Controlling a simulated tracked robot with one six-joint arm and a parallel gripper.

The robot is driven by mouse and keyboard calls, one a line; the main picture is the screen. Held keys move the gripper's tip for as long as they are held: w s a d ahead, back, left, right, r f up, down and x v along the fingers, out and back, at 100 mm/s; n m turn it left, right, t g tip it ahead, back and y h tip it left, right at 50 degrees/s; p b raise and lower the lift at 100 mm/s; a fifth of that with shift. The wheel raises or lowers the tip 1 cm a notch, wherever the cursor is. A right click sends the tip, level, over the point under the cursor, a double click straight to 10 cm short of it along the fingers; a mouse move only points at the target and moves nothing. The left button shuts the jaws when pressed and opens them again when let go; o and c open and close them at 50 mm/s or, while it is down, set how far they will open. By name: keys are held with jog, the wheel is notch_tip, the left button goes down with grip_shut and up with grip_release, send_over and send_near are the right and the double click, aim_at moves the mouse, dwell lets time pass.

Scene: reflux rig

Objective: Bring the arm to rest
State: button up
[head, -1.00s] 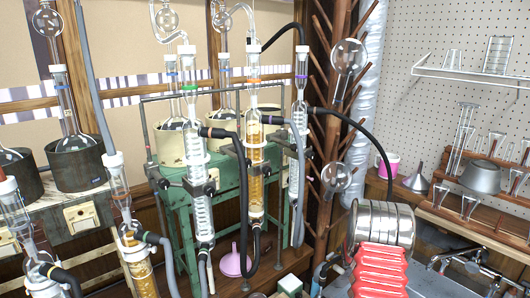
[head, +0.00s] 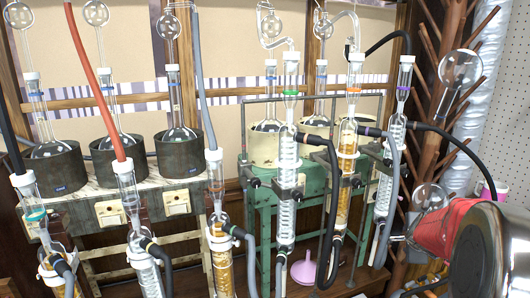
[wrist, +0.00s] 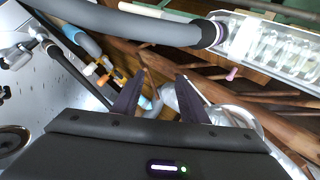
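My gripper (wrist: 158,98) shows in the wrist view as two dark fingers standing apart. It is open, with nothing held between the fingers. In the head view my arm is at the right edge, with its red bellows (head: 440,228) and metal housing (head: 482,255). The fingers are not visible there. In the wrist view a thick grey hose (wrist: 130,22) crosses above the fingers, and a glass condenser (wrist: 275,42) lies at the upper right. I cannot tell how far the fingertips are from them.
Glass condensers (head: 286,180) with hoses stand at a green frame (head: 262,195). Flasks in dark heating mantles (head: 180,150) stand left. A wooden drying rack with a round flask (head: 460,68) is close to my arm. A pink funnel (head: 304,268) sits low between.

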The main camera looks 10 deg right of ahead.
jog(key=s+a+r+n+g+y, duration=0.1)
jog(key=s+a+r+n+y, duration=0.1)
jog(key=s+a+n, duration=0.9)
jog(key=s+a+r+n+g+y, duration=0.2)
jog(key=s+a+n, duration=0.9)
jog(key=s+a, duration=0.6)
jog(key=shift+s+a+r+n+y, duration=0.25)
jog(key=shift+a+r+n+y, duration=0.35)
jog(key=shift+a, duration=3.55)
jog(key=shift+f, duration=0.15)
